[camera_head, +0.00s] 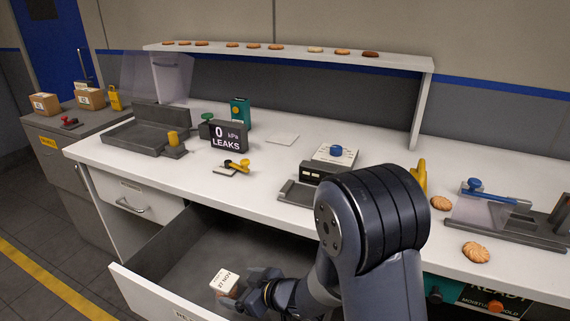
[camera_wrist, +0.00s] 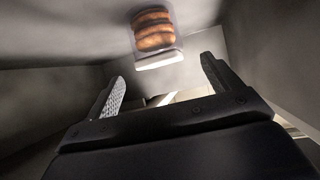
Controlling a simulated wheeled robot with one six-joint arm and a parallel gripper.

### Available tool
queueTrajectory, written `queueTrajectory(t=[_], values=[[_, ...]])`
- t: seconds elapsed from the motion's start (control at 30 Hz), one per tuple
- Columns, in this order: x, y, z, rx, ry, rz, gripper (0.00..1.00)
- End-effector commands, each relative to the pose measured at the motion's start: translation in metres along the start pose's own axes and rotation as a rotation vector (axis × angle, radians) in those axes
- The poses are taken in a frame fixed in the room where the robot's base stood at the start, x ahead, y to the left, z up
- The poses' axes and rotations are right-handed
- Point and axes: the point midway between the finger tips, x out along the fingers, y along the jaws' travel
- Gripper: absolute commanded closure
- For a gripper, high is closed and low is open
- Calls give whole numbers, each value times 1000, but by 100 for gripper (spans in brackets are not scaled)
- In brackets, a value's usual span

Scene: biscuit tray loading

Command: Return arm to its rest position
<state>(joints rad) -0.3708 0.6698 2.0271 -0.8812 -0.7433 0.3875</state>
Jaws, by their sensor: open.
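My gripper (camera_head: 262,289) is low inside the open drawer (camera_head: 152,292), below the worktop. In the wrist view its two fingers (camera_wrist: 162,90) are spread apart with nothing between them. A small biscuit pack (camera_head: 224,283) with a white printed label lies in the drawer, just left of my gripper in the head view. In the wrist view the pack (camera_wrist: 153,30) shows stacked brown biscuits under a clear wrap, beyond the fingertips and apart from them. My arm covers the right part of the drawer.
The white worktop (camera_head: 255,190) overhangs the drawer. A shelf (camera_head: 290,55) with several biscuits runs behind. A second drawer (camera_head: 135,200) is shut.

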Motion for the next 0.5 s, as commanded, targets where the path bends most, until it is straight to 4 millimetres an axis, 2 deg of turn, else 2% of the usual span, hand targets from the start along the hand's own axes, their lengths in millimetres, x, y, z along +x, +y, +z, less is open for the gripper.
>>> queueTrajectory(t=[0.1, 0.3, 0.4, 0.5], values=[[26, -1, 1, -1, 0, -3, 15], [62, -1, 1, -1, 0, -2, 15], [75, -1, 8, -1, 0, -1, 15], [75, 0, 12, 0, 0, 0, 15]])
